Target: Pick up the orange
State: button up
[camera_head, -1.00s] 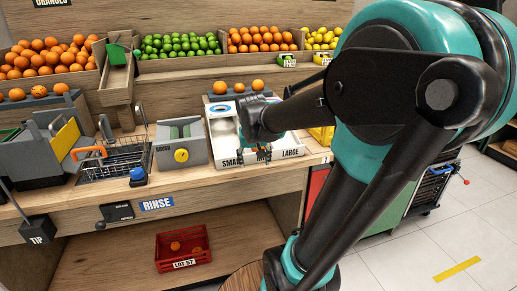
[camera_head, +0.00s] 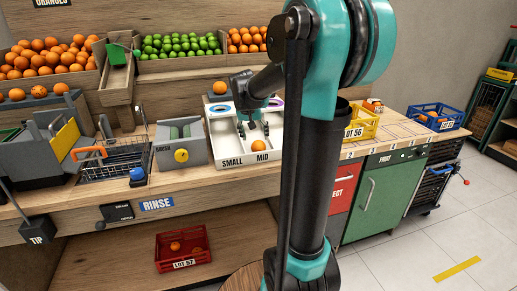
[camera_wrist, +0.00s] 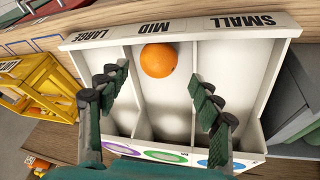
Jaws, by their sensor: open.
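An orange (camera_wrist: 158,60) lies in the middle compartment of a white sorting tray, close to the end wall marked MID. The tray (camera_head: 223,153) stands on the counter, with SMALL and MID labels showing in the head view. My gripper (camera_wrist: 157,82) is open in the wrist view, its dark fingers spread to either side of that compartment, with nothing between the tips. The orange is beyond the fingertips, apart from them.
A single orange (camera_head: 219,88) sits behind the tray. A grey box with a yellow knob (camera_head: 181,155) and a wire basket (camera_head: 115,160) stand left of the tray. A yellow crate (camera_head: 362,124) stands to the right. Dividers separate the tray compartments.

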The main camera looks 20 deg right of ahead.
aim_at(257, 142)
jog(key=shift+w+x, duration=0.15)
jog(key=shift+x, duration=1.7)
jog(key=shift+w+x, duration=0.1)
jog(key=shift+x, duration=1.75)
jog(key=shift+d+r, duration=0.1)
jog(key=shift+r, duration=0.05)
jog(key=shift+c, duration=0.2)
jog(key=c, duration=1.1)
jog(key=shift+o, duration=0.2)
jog(key=shift+r, duration=0.15)
